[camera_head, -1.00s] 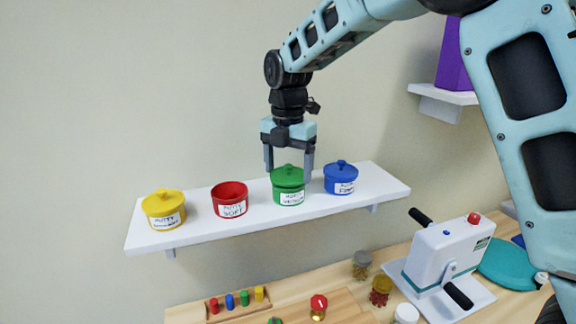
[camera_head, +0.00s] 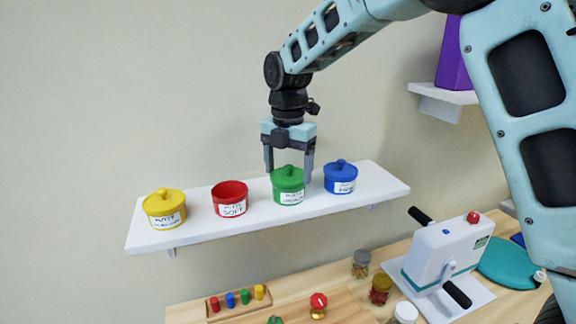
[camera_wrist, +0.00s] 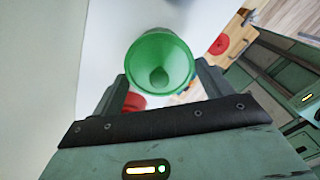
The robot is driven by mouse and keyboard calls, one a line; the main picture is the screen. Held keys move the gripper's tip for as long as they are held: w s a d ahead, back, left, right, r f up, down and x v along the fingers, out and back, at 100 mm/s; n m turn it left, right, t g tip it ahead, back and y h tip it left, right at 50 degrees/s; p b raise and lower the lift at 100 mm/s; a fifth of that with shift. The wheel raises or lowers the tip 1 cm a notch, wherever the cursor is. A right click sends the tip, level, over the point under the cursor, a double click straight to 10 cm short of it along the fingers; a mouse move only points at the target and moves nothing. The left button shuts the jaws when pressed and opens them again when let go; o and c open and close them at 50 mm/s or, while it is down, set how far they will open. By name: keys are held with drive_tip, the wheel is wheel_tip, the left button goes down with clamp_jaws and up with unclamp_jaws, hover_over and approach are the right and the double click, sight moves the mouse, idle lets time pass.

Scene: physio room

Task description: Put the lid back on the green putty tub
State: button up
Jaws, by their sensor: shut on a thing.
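The green putty tub (camera_head: 289,197) stands upright on the white wall shelf, between the red and blue tubs. Its green lid (camera_head: 287,175) with a round knob sits on top and looks level. My gripper (camera_head: 289,172) points straight down over the tub, one finger on each side of the lid, and is shut on the lid. In the wrist view the green lid (camera_wrist: 160,55) shows as a round shape with a darker middle, between my fingers (camera_wrist: 160,85). Any small gap between lid and tub rim is too fine to tell.
On the shelf (camera_head: 385,190), the yellow tub (camera_head: 163,203) and blue tub (camera_head: 340,178) are lidded; the red tub (camera_head: 230,197) is open. The blue tub stands close to my right finger. Below, a wooden desk holds a white machine (camera_head: 445,255), jars and a peg block (camera_head: 238,300).

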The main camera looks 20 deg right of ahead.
idle(0.9)
drive_tip(key=o, duration=0.9)
drive_tip(key=shift+o, duration=0.2)
drive_tip(key=shift+r+p, duration=3.2)
drive_tip(key=shift+r, duration=0.35)
clamp_jaws()
